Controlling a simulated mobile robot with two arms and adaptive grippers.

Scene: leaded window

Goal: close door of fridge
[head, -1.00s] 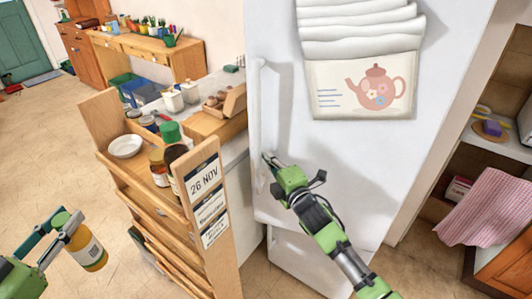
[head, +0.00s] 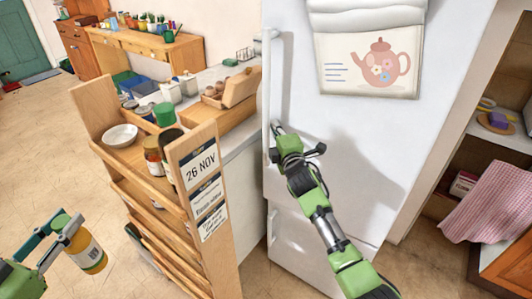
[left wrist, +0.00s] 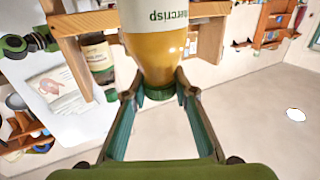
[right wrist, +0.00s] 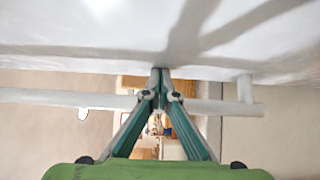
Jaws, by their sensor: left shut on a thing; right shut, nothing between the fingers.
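The white fridge door (head: 345,145) stands nearly or fully flush above the lower fridge door (head: 300,250); I cannot tell whether a small gap is left. Its long handle (head: 267,80) runs along its left edge. My right gripper (head: 276,126) is at the lower part of the handle. In the right wrist view its fingertips (right wrist: 161,82) are together and empty, by the handle bar (right wrist: 60,97) and the door surface. My left gripper (head: 68,228) is shut on an amber bottle (head: 86,250), well left of the fridge. The bottle also shows in the left wrist view (left wrist: 158,55).
A wooden rack (head: 205,250) with jars and a white bowl (head: 121,135) stands just left of the fridge. A counter (head: 235,125) lies behind it. An open shelf with a pink cloth (head: 490,205) is at the right. The floor at left is clear.

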